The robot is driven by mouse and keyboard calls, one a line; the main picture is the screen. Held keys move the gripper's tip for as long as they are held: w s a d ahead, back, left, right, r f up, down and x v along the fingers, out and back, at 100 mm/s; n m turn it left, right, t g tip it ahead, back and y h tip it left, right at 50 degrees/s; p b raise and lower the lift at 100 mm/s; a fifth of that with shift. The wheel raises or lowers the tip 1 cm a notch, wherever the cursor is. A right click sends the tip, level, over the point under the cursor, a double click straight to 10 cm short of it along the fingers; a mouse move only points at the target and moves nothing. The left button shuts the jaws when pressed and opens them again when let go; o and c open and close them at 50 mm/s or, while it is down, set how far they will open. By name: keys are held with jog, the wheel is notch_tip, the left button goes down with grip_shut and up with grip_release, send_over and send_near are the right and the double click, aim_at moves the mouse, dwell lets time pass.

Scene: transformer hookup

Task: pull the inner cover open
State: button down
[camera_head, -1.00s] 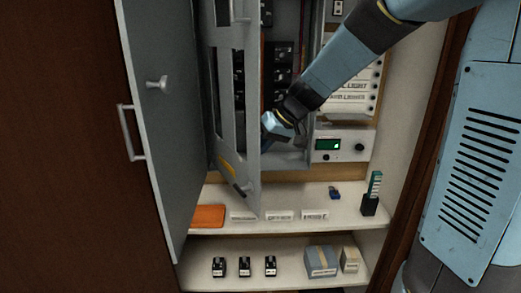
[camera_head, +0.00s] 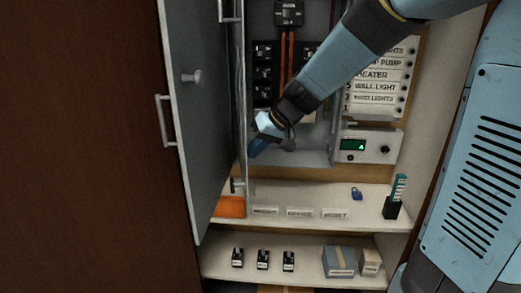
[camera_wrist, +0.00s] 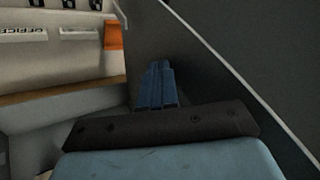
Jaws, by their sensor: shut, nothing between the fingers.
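The inner cover (camera_head: 242,110) is the grey panel just right of the grey outer door in the head view. It is swung open and seen almost edge-on, and the breakers behind it are exposed. My gripper (camera_head: 256,147) is at the inner side of the cover, low down. Its blue fingers are shut with nothing between them. In the wrist view the closed fingers (camera_wrist: 157,85) lie beside a large dark grey panel surface, which looks like the cover. I cannot tell whether they touch it.
The grey outer door (camera_head: 195,130) stands open at left. Right of the breakers are label strips (camera_head: 375,86) and a meter with a green display (camera_head: 368,146). The shelf below holds an orange item (camera_head: 230,207), labels, a blue padlock (camera_head: 356,194) and a dark holder (camera_head: 391,208).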

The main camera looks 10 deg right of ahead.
jog(key=s+d+r, duration=0.3)
jog(key=d+r, duration=0.5)
jog(key=d, duration=0.1)
jog(key=s+d+f+m+t+h, duration=0.1)
jog(key=s+d+m+h, duration=0.1)
jog(key=s+d, duration=0.3)
jog(key=s+d+f+m+t+h, duration=0.1)
jog(key=s+d+h, duration=0.3)
jog(key=s, duration=0.8)
jog(key=shift+d+f+m+h, duration=0.3)
jog(key=shift+d+f+m, duration=0.1)
jog(key=shift+f, duration=0.05)
